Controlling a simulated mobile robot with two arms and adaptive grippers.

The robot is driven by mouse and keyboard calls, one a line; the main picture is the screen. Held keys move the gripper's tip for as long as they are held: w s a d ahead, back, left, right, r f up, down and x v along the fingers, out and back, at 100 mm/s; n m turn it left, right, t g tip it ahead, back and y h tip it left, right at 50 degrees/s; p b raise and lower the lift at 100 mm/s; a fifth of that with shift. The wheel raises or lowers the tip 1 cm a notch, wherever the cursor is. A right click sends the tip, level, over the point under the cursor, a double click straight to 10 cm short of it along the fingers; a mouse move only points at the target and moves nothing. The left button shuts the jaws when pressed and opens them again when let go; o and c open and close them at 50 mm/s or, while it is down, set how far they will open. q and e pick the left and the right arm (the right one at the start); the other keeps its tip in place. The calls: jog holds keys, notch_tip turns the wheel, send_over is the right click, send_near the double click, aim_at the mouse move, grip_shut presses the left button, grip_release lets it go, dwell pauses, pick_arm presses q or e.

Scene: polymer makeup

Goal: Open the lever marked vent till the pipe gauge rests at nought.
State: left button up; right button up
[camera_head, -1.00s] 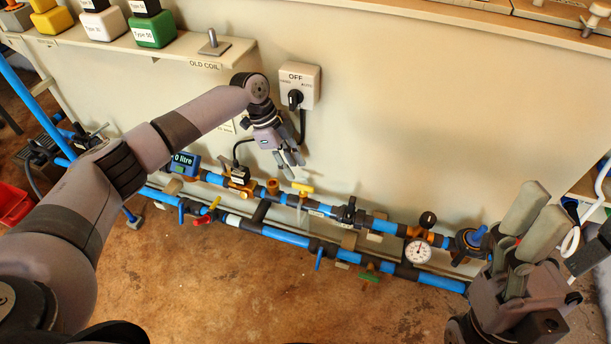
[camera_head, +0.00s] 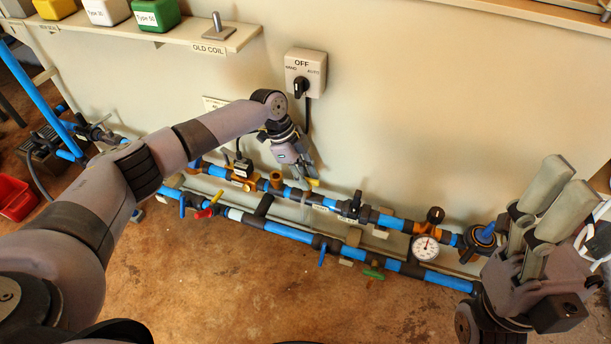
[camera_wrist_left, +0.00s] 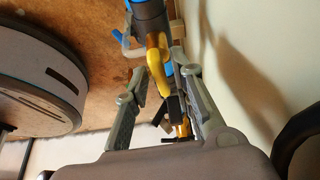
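A yellow lever (camera_head: 312,182) sits on the upper blue pipe (camera_head: 385,221), low along the wall; any vent marking is too small to read. In the left wrist view the yellow lever (camera_wrist_left: 159,62) shows between the fingertips, with no clear grip on it. My left gripper (camera_head: 308,170) is open, pointing down at the lever from above. It also shows in the left wrist view (camera_wrist_left: 160,82). The white pipe gauge (camera_head: 425,248) is farther right; its needle points roughly upward, but its numbers are unreadable. My right gripper (camera_head: 556,198) seems open and empty, fingers up, right of the gauge.
Other handles sit nearby: red (camera_head: 203,214), blue (camera_head: 322,256) and green (camera_head: 373,274). A lower pipe (camera_head: 290,233) runs alongside. A switch box marked OFF (camera_head: 305,66) is above the left gripper. A shelf (camera_head: 215,42) holds coloured containers. The floor in front is clear.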

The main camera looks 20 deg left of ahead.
pick_arm(q)
grip_shut()
